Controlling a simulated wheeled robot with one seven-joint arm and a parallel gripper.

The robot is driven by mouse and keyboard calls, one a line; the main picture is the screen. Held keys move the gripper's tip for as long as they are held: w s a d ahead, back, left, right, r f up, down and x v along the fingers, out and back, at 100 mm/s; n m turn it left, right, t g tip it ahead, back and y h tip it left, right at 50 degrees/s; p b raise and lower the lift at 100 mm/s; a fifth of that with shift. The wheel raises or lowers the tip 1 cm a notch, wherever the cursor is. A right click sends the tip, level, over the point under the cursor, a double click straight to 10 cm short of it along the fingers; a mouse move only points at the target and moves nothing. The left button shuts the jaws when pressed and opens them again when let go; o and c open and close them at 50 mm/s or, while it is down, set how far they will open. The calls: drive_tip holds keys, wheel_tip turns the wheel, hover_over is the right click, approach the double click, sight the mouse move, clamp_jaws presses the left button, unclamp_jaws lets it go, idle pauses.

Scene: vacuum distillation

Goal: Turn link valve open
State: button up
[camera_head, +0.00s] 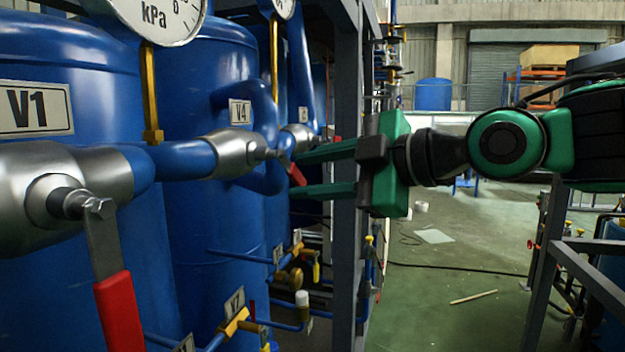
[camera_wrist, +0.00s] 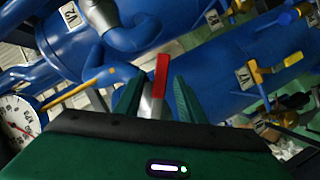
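A silver valve body (camera_head: 236,153) sits on the blue pipe in front of the V4 tank. Its lever has a red handle (camera_head: 297,175), which slants down to the right; the red handle also shows in the wrist view (camera_wrist: 161,76), rising between my fingers. My gripper (camera_head: 302,173) reaches in from the right, with its two green fingers apart, one above and one below the handle.
Another silver valve with a red handle (camera_head: 118,311) hangs at the near left by the V1 tank (camera_head: 50,75). A kPa gauge (camera_head: 160,14) stands above the pipe. A grey frame post (camera_head: 347,265) rises beside my gripper. Floor (camera_head: 460,250) is open to the right.

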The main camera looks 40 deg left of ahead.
drive_tip(key=shift+d+r, duration=0.1)
drive_tip(key=shift+d, duration=0.6)
